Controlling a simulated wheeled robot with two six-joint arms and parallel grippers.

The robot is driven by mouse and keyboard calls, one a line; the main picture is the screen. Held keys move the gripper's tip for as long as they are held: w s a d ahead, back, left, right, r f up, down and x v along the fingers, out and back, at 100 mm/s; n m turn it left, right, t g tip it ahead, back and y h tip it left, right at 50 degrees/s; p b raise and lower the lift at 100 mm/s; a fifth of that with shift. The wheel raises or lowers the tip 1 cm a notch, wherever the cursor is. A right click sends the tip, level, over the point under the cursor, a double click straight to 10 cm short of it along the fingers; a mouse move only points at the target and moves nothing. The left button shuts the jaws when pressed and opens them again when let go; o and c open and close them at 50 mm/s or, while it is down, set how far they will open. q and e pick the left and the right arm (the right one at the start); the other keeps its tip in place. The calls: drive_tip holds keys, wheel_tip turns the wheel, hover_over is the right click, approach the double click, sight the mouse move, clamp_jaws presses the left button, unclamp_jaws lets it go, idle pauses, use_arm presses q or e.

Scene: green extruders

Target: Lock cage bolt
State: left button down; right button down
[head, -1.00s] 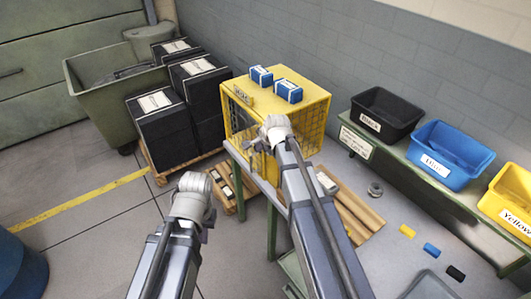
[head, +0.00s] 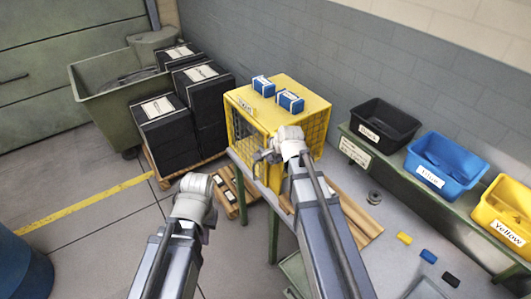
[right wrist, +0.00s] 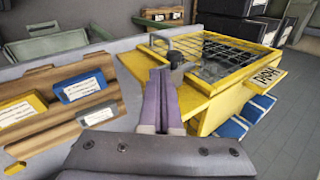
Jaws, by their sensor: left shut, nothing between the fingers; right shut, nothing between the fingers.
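The yellow mesh cage (head: 264,114) stands on a table, with two blue boxes on top. It fills the upper right of the right wrist view, turned sideways (right wrist: 210,95). There a metal bolt rod with a black knob (right wrist: 176,59) shows at the cage's edge. My right gripper (right wrist: 160,78) is shut and empty, its purple fingertips just below the knob; I cannot tell whether they touch it. In the head view, my right gripper (head: 268,157) is in front of the cage. My left gripper (head: 196,188) is shut and empty, left of the cage; its fingertips are mostly hidden.
Black crates (head: 165,130) stand on a pallet behind left, beside a green bin (head: 110,112). Black (head: 385,125), blue (head: 445,165) and yellow (head: 505,210) bins line the right bench. Small coloured blocks lie on the floor at right.

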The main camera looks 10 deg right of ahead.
drive_tip(key=p+v, duration=0.4)
drive_tip(key=v, duration=0.2)
drive_tip(key=shift+s+r, duration=0.1)
drive_tip(key=s+a+f+n+g+h+b, duration=0.1)
drive_tip(key=s+a+f+n+g+b, duration=0.2)
drive_tip(key=s+a+f+n+b, duration=0.4)
drive_tip(key=s+a+f+n+g+h+b, duration=0.1)
drive_tip(key=s+a+f+n+g+b, duration=0.2)
drive_tip(key=s+a+f+n+b, duration=0.4)
drive_tip(key=s+f+n+b, duration=0.1)
drive_tip(key=s+f+n, duration=0.4)
drive_tip(key=s, duration=0.1)
drive_tip(key=shift+n+g+h, duration=0.3)
drive_tip(key=shift+g, duration=0.1)
drive_tip(key=shift+a, duration=0.1)
